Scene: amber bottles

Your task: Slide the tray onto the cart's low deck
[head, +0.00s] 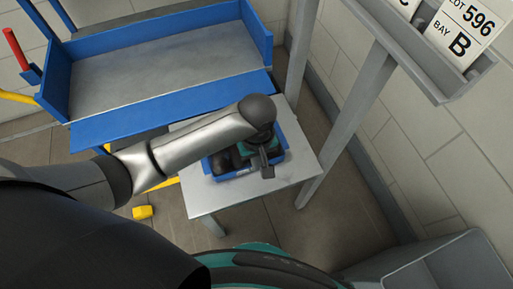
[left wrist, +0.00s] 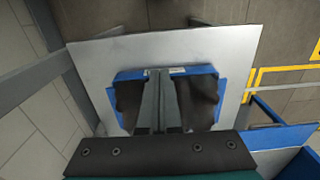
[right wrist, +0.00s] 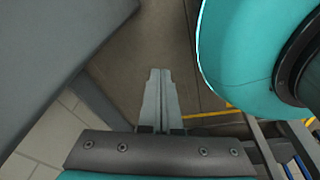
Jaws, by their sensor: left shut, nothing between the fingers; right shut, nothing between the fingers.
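The blue tray (head: 291,137), holding dark objects (head: 222,163), sits on a small light-grey table (head: 213,199). It also shows in the left wrist view (left wrist: 204,70). The blue cart (head: 170,122) stands beyond the table, with a bare grey deck (head: 165,72) between raised blue side walls. My left gripper (head: 266,165) is shut and empty, pointing down over the tray; its fingers hide the tray's middle. Whether they touch the tray I cannot tell. My right gripper (right wrist: 162,90) is shut and empty over open floor, seen only in the right wrist view.
A grey post (head: 345,125) and a shelf bin with labels (head: 460,75) stand right of the table. A grey container (head: 440,265) is at the lower right. A yellow object (head: 143,212) lies on the floor left of the table. The cart deck is clear.

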